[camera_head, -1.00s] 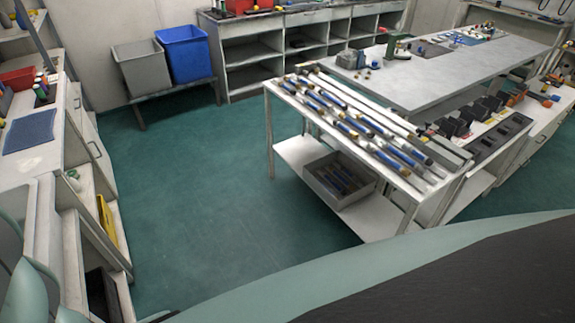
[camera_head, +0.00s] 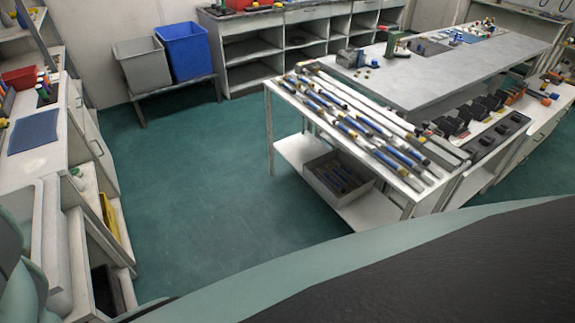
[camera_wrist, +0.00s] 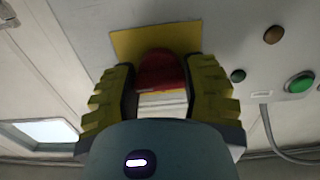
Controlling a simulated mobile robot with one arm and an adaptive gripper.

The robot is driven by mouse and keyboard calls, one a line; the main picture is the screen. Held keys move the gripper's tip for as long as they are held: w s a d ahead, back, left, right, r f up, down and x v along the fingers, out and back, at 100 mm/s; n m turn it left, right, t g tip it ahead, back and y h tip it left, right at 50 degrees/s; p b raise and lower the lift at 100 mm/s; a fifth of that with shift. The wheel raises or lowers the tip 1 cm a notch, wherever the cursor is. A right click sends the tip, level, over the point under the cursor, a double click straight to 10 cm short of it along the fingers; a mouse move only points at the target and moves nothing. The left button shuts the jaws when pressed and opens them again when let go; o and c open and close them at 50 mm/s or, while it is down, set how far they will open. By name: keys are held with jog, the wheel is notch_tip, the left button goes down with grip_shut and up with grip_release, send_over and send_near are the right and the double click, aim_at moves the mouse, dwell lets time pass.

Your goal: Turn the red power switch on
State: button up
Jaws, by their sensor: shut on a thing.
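In the wrist view, the red power switch (camera_wrist: 161,70) stands out from a yellow plate (camera_wrist: 155,38) on a pale panel (camera_wrist: 240,40). My gripper (camera_wrist: 163,88) has its two yellow ribbed fingers on either side of the red handle and is shut on it. A white ridged part shows between the fingers just below the red handle. The exact contact points are partly hidden by the fingers. The head view does not show the switch or the fingertips.
On the panel, right of the switch, are a brown button (camera_wrist: 274,34), a small dark green button (camera_wrist: 238,76) and a larger green button (camera_wrist: 299,82). A grey cable (camera_wrist: 270,130) runs below. The head view shows a rod-covered table (camera_head: 360,130), bins (camera_head: 185,52) and open green floor (camera_head: 210,200).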

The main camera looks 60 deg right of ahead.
jog(key=shift+m, duration=0.3)
jog(key=o, duration=1.2)
jog(key=shift+s+d+f, duration=0.1)
jog(key=shift+d, duration=0.25)
jog(key=v, duration=1.1)
jog(key=shift+d, duration=0.15)
